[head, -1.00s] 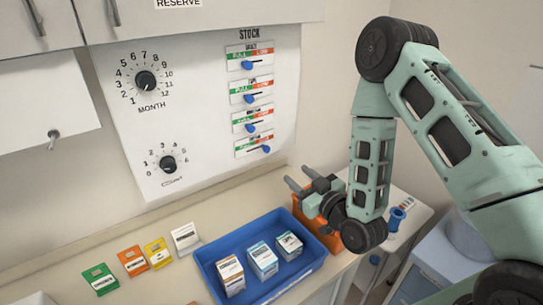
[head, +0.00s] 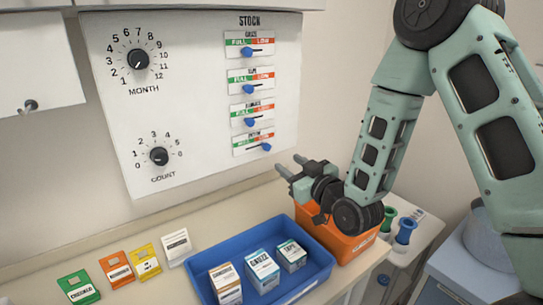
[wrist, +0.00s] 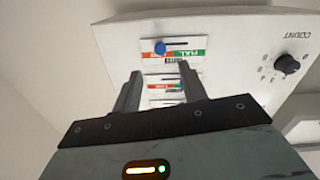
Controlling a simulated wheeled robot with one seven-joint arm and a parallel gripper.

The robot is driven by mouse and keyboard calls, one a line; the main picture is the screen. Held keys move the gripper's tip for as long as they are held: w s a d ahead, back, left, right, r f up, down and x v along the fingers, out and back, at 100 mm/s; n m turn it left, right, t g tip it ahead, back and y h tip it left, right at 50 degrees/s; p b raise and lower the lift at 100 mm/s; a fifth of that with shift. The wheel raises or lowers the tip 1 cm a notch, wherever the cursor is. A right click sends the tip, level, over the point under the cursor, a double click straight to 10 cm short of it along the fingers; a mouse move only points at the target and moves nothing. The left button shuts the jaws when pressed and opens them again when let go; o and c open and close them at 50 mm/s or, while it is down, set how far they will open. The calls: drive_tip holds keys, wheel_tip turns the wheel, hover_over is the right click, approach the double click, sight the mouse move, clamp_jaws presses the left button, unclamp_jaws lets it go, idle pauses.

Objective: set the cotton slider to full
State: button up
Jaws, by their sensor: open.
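The cotton slider is the lowest of the stock sliders on the white wall panel. Its blue knob (head: 266,147) sits at the right, on the red LOW side, with the green FULL side at left. In the wrist view the panel appears upside down, and the cotton knob (wrist: 160,46) is at the left of its slot. My gripper (head: 291,165) is open and empty, below and to the right of the cotton slider in the head view. In the wrist view its fingers (wrist: 159,70) point toward the panel, one on either side of the knob's line, apparently short of touching it.
Gauze (head: 247,53), tape (head: 248,89) and bandage (head: 250,122) knobs sit above, left of the cotton knob. Month (head: 138,59) and count (head: 159,156) dials are at left. Below are a blue tray (head: 318,264) with boxes and an orange bin (head: 352,242).

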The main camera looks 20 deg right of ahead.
sight(268, 149)
drive_tip(key=p+x, duration=0.2)
drive_tip(key=x, duration=0.7)
drive_tip(key=shift+w+p, duration=0.2)
drive_tip(key=shift+p, duration=0.1)
clamp_jaws()
drive_tip(key=shift+a, duration=0.15)
